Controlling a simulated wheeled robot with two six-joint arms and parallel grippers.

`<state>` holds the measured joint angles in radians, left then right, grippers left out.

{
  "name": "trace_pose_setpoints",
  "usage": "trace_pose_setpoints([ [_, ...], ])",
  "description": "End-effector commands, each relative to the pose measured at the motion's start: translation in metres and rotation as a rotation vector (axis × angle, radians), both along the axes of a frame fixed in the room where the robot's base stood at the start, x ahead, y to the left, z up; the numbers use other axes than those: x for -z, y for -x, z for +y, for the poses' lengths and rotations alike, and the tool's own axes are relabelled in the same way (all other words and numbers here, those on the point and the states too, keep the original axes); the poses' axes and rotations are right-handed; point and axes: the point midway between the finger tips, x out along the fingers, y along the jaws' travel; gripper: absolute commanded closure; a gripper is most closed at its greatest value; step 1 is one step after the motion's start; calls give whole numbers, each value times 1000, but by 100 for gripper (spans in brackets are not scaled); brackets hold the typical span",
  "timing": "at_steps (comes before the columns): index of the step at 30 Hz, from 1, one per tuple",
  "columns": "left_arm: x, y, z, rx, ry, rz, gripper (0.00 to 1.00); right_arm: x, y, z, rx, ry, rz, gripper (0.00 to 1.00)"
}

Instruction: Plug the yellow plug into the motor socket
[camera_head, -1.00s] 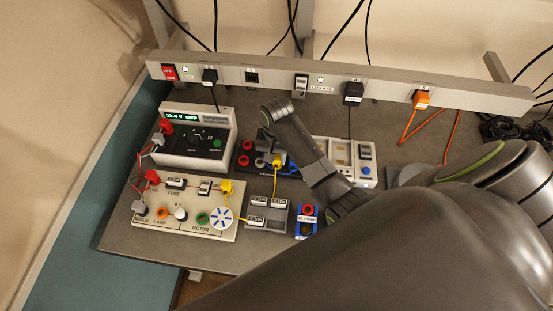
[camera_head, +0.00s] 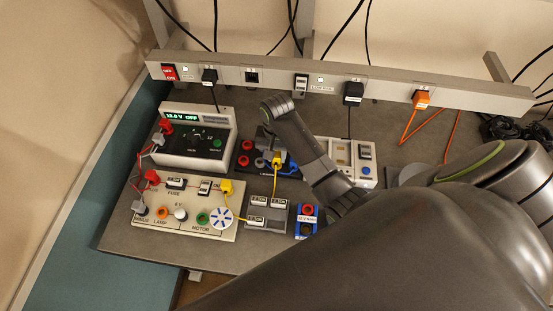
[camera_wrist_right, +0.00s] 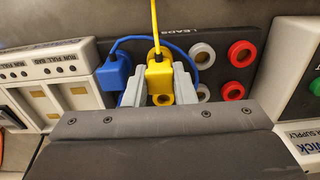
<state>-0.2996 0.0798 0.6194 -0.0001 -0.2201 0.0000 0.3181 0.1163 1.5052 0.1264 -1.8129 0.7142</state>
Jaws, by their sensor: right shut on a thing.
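My right gripper (camera_wrist_right: 160,92) is shut on a yellow plug (camera_wrist_right: 158,76), with one grey finger on each side of it. In the head view, this yellow plug (camera_head: 276,162) is at the dark leads rack (camera_head: 243,171), and a yellow cable hangs from it. Whether the plug is clear of the rack I cannot tell. The motor socket is on the cream board (camera_head: 160,219) at left; a green socket (camera_head: 202,218) sits by the MOTOR label, next to a blue-and-white disc (camera_head: 222,219). Another yellow plug (camera_head: 226,187) is in the board's upper right. My left gripper is not in view.
A blue plug (camera_wrist_right: 116,72) with a blue cable is close beside the held plug. Red sockets (camera_wrist_right: 240,54) and white sockets are on the rack's other side. A power supply (camera_head: 198,135) stands behind the board. Grey blocks (camera_head: 267,213) stand between board and my arm.

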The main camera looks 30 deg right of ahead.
Motion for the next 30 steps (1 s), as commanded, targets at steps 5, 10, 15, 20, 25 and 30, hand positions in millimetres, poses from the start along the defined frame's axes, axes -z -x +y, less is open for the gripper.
trace_pose_setpoints([
  [5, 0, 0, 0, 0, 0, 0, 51, -4, 0, 0, 0, 0, 0, 98],
  [10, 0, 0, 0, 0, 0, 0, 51, -7, 0, 0, 0, 0, 0, 98],
  [15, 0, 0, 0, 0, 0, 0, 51, -10, 0, 0, 0, 0, 0, 98],
  [20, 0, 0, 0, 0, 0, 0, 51, -11, 0, 0, 0, 0, 0, 98],
  [25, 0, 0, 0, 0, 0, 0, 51, -11, 0, 0, 0, 0, 0, 98],
  [30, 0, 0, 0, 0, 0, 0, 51, -17, 0, 0, 0, 0, 0, 98],
])
